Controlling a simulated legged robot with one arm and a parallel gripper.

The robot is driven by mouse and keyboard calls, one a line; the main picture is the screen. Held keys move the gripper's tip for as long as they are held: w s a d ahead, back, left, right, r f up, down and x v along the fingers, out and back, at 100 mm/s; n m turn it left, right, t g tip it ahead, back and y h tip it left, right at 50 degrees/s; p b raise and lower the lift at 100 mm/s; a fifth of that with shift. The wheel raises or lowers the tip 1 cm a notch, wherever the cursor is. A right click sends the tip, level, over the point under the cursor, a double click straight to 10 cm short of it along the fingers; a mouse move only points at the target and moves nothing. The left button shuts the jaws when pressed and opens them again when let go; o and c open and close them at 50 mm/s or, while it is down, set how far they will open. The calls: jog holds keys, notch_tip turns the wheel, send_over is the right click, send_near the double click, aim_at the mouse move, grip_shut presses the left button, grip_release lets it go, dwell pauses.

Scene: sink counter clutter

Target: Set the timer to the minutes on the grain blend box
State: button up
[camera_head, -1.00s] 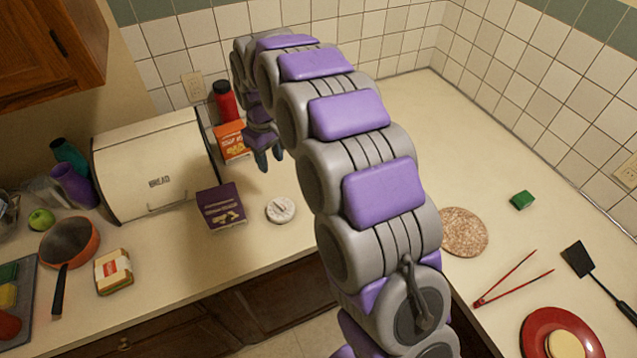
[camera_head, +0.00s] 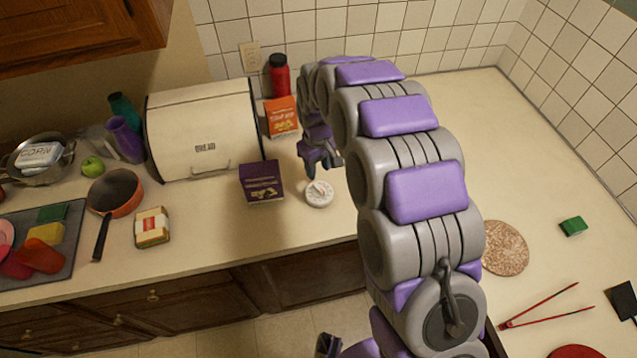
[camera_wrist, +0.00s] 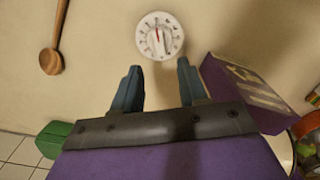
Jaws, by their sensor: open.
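The timer is a round white dial (camera_head: 319,194) on the counter, right of the purple box. In the wrist view the timer (camera_wrist: 159,36) lies face up beyond my fingertips, with a red mark and a dark pointer; its numbers are too small to read. My gripper (camera_head: 318,172) is open and empty, just behind and above the timer; its two blue-grey fingers (camera_wrist: 158,82) are apart and do not touch it. A purple box (camera_head: 262,183) and an orange box (camera_head: 281,117) stand nearby; I cannot tell which is the grain blend. The purple box (camera_wrist: 247,92) is right of my fingers.
A bread box (camera_head: 205,130) stands behind the purple box, and a red bottle (camera_head: 279,75) is at the wall. A sandwich-like pack (camera_head: 152,228) and an orange pan (camera_head: 115,193) are to the left. A wooden spoon (camera_wrist: 51,62) lies left in the wrist view.

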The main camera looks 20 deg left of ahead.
aim_at(318, 186)
notch_tip(318, 186, down, 8)
jog(key=shift+b, duration=0.3)
jog(key=shift+c, duration=0.4)
grip_shut()
